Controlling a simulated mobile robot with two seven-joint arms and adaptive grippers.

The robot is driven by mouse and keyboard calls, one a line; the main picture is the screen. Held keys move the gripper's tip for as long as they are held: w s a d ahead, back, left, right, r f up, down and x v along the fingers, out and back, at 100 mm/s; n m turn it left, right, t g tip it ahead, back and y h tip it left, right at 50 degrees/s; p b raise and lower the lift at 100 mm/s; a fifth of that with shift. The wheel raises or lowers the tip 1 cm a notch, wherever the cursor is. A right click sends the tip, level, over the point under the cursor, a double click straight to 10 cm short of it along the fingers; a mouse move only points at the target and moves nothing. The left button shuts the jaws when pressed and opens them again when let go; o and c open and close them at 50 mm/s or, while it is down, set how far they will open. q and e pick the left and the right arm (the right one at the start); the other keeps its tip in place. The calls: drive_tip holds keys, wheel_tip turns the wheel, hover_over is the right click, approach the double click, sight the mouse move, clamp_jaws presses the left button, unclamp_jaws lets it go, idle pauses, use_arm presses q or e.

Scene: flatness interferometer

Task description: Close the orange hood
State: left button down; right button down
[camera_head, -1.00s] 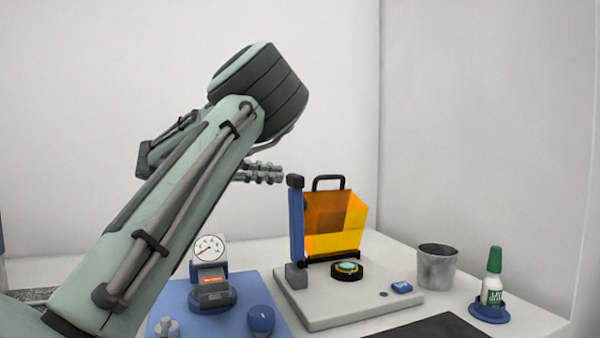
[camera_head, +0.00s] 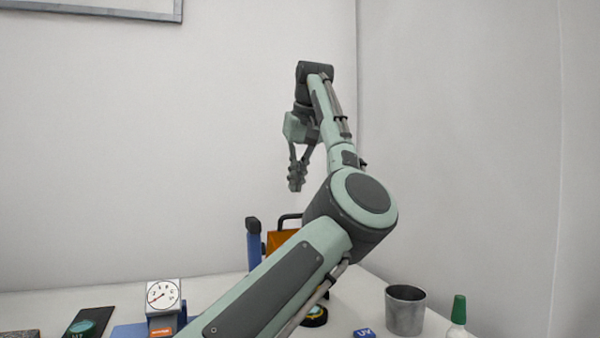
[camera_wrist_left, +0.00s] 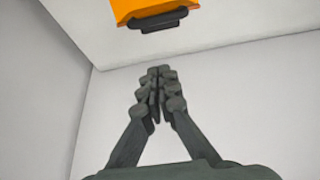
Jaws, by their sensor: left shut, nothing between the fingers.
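The orange hood (camera_head: 283,238) with its black handle (camera_head: 290,218) stands beside a blue post (camera_head: 253,243) on the interferometer, tipped up in the head view. My left arm hides most of the hood and the base under it. In the left wrist view, the hood (camera_wrist_left: 140,8) and its black handle (camera_wrist_left: 158,20) show at the top edge. My left gripper (camera_head: 295,186) is shut and empty, pointing down in the air above the hood and apart from it. Its closed fingers show in the left wrist view (camera_wrist_left: 157,78). My right gripper is not in view.
A dial gauge (camera_head: 163,296) stands at front left. A grey metal cup (camera_head: 405,310) and a green-capped bottle (camera_head: 458,312) stand to the right. A blue UV piece (camera_head: 363,333) lies near the cup. White walls close off the back and right.

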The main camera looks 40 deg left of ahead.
use_arm(q)
drive_tip(key=x, duration=0.5)
drive_tip(key=shift+w+a+f, duration=0.1)
drive_tip(key=shift+a+f, duration=0.05)
drive_tip(key=shift+f, duration=0.25)
drive_tip(key=d, duration=0.1)
drive_tip(key=s+d, duration=0.1)
drive_tip(key=d, duration=0.1)
drive_tip(key=shift+s+d+r, duration=0.1)
drive_tip(key=shift+s+d, duration=0.1)
drive_tip(key=shift+s, duration=0.05)
drive_tip(key=shift+s+d, duration=0.1)
drive_tip(key=shift+s, duration=0.05)
